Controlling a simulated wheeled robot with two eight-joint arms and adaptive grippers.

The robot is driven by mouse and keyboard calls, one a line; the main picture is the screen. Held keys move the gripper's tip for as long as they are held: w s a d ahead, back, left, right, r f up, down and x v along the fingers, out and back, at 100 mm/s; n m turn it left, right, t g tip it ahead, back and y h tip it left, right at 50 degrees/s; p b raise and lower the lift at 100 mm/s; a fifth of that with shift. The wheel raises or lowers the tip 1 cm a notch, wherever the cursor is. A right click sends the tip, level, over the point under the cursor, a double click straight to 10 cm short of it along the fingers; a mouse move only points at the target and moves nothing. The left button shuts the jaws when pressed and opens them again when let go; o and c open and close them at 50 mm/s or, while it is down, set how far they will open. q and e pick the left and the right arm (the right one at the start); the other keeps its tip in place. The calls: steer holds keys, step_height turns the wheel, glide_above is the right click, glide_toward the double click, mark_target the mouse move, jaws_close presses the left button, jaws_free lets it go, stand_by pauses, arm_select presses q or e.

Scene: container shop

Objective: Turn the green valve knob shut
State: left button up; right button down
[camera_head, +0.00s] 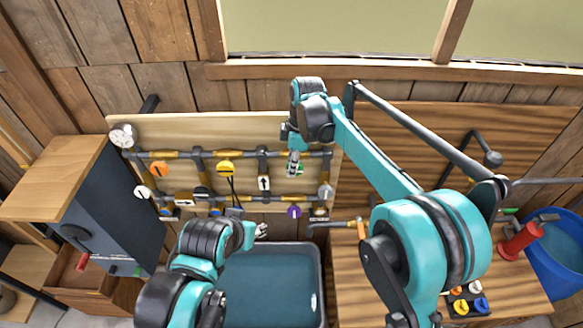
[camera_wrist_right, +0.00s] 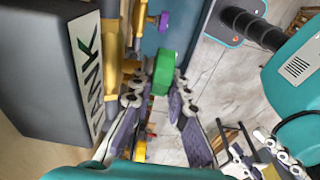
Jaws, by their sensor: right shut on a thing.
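The green valve knob (camera_head: 300,171) is at the right part of the pipe board (camera_head: 225,130), mostly hidden behind my right gripper (camera_head: 293,165) in the head view. In the right wrist view, the green knob (camera_wrist_right: 163,68) sits between the two fingertips of my right gripper (camera_wrist_right: 158,90), which is shut on it. My left gripper (camera_head: 262,231) is lower, above the teal basin's back edge and below the board. Its fingers are too small to tell whether they are open.
Nearby on the pipes are a yellow knob (camera_head: 226,168), an orange knob (camera_head: 158,169) and a purple knob (camera_head: 295,212). A dark grey box (camera_head: 112,205) stands at the left. The teal basin (camera_head: 265,285) is below. A blue bucket (camera_head: 558,262) is at the right.

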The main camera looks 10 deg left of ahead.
steer(key=y+b, duration=0.2)
steer(key=y, duration=0.1)
steer(key=shift+w+d+f+g+b, duration=0.1)
steer(key=shift+d+f+g+b, duration=0.05)
steer(key=shift+d+g+b, duration=0.2)
steer(key=y+b, duration=0.3)
steer(key=b, duration=0.1)
steer(key=g+y+b, duration=0.1)
steer(key=y+b, duration=0.3)
steer(key=d+g+y+b, duration=0.1)
steer(key=y+b, duration=0.2)
steer(key=b, duration=0.1)
steer(key=shift+w+f+y, duration=0.1)
steer(key=shift+f+y, duration=0.15)
steer(key=shift+y, duration=0.15)
steer(key=shift+d+r+y+b, duration=0.1)
steer(key=shift+r+y+b, duration=0.05)
steer(key=shift+y+b, duration=1.2)
steer(key=c, duration=1.5)
jaws_free()
steer(key=shift+d+r, duration=0.1)
